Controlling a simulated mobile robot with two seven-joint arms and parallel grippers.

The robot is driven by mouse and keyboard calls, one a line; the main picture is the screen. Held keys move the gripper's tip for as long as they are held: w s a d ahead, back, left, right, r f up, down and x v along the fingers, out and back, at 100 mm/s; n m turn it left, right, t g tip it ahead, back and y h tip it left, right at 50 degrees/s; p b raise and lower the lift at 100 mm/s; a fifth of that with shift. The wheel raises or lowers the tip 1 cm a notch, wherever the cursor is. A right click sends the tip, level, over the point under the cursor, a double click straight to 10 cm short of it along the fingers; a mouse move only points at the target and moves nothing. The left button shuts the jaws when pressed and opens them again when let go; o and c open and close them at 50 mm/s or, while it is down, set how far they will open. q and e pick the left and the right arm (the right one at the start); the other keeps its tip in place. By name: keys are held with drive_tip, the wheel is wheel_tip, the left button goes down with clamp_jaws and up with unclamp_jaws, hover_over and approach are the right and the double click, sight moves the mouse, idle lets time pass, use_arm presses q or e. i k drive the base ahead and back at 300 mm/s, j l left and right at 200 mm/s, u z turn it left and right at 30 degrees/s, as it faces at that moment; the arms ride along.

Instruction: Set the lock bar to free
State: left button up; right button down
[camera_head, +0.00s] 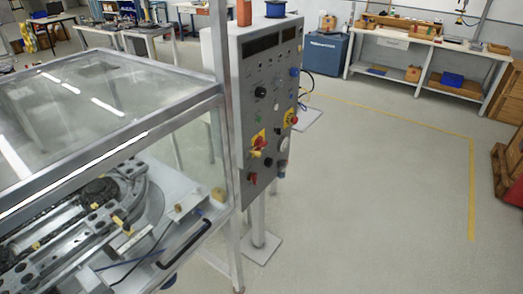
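A grey control cabinet (233,75) stands on a post at the centre, its panel facing right. On the panel, a red and yellow handle sits on a yellow plate (258,139), and a red knob (291,118) sits on another yellow plate to its right. A small red lever (252,179) is near the panel's lower left corner. A black knob (260,92) is higher up. I cannot tell which part, if any of these, is the lock bar, or how it is set. Neither of my grippers is in view.
A glass-topped, metal-framed enclosure (110,165) with a ring track inside (130,190) fills the left. A black handle (186,243) is on its front. A blue cabinet (323,60) and workbenches stand behind. The floor (370,190) to the right is clear, marked with a yellow line.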

sight(257, 155)
drive_tip(key=i+l+u, duration=0.1)
drive_tip(key=l, duration=0.25)
drive_tip(key=i+l+u, duration=0.1)
drive_tip(key=i+l, duration=0.25)
drive_tip(key=l, duration=0.3)
drive_tip(key=i+l+u, duration=0.15)
drive_tip(key=l, duration=0.2)
drive_tip(key=i+l+u, duration=0.1)
drive_tip(key=l, duration=0.25)
drive_tip(key=i+l+u, duration=0.1)
drive_tip(key=l, duration=0.3)
